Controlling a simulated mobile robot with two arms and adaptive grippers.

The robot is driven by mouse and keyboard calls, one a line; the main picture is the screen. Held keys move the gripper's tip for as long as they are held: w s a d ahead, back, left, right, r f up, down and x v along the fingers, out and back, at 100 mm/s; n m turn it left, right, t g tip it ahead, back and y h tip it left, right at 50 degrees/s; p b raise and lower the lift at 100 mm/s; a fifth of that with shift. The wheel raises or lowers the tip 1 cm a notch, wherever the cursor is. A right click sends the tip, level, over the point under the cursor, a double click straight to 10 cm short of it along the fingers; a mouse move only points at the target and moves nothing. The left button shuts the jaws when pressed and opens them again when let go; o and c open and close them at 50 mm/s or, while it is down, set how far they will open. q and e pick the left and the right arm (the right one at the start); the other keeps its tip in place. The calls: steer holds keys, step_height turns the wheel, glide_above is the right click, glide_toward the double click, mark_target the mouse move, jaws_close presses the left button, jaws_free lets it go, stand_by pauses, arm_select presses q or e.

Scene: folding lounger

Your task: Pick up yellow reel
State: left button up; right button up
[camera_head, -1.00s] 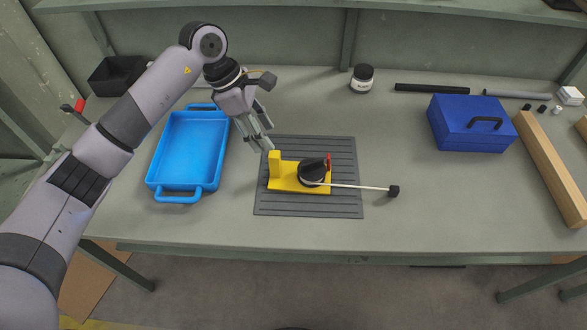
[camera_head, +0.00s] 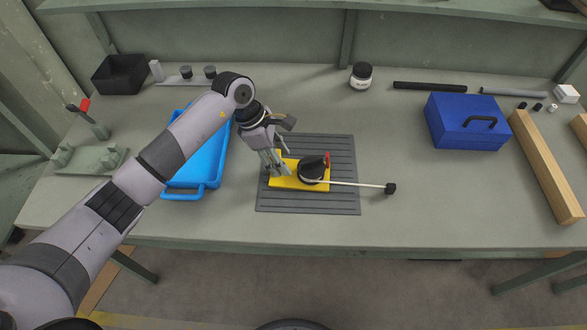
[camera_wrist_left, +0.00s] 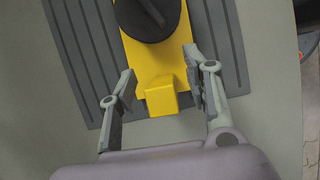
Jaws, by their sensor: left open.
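The yellow reel has a flat yellow base (camera_head: 284,182) with a black round drum (camera_head: 312,169) on it, and lies on a dark grey ribbed mat (camera_head: 334,204). A thin pale rod with a black end (camera_head: 390,188) reaches right from the drum. My left gripper (camera_head: 279,171) is open at the left end of the base. In the left wrist view its fingers (camera_wrist_left: 160,92) stand on either side of the upright yellow block (camera_wrist_left: 161,97), with gaps visible on both sides. My right gripper is not in view.
A blue tray (camera_head: 199,190) is left of the mat, partly behind my left arm. A blue toolbox (camera_head: 466,136) and a wooden beam (camera_head: 546,168) are at right. A jar (camera_head: 361,76) stands at the back. The table between mat and toolbox is mostly clear.

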arm_select(q)
steer(key=shift+c, duration=0.6)
jaws_close()
